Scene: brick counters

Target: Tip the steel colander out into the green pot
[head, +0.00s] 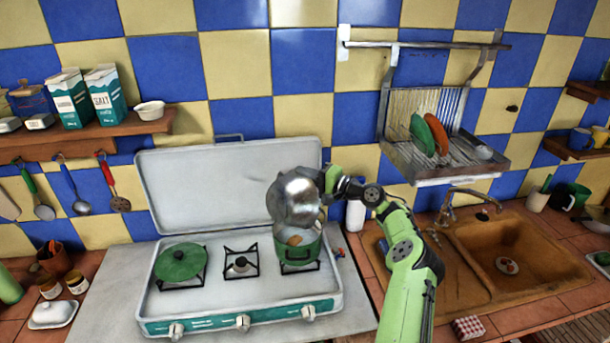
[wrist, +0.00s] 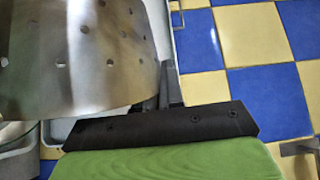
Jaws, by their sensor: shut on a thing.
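The steel colander (head: 295,198) is in the air over the green pot, tipped on its side with its rounded base toward me in the head view. Its perforated wall (wrist: 85,50) fills the upper left of the wrist view. My gripper (head: 328,182) is shut on the colander at its right side; the fingertips are mostly hidden. The green pot (head: 298,255) stands on the right burner of the stove, just below the colander. Something orange-brown (head: 294,240) shows at the pot's mouth; I cannot tell what it is.
The white stove (head: 215,300) has an upright lid (head: 190,190) behind it. The sink (head: 510,250) is at right, below a dish rack (head: 440,140).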

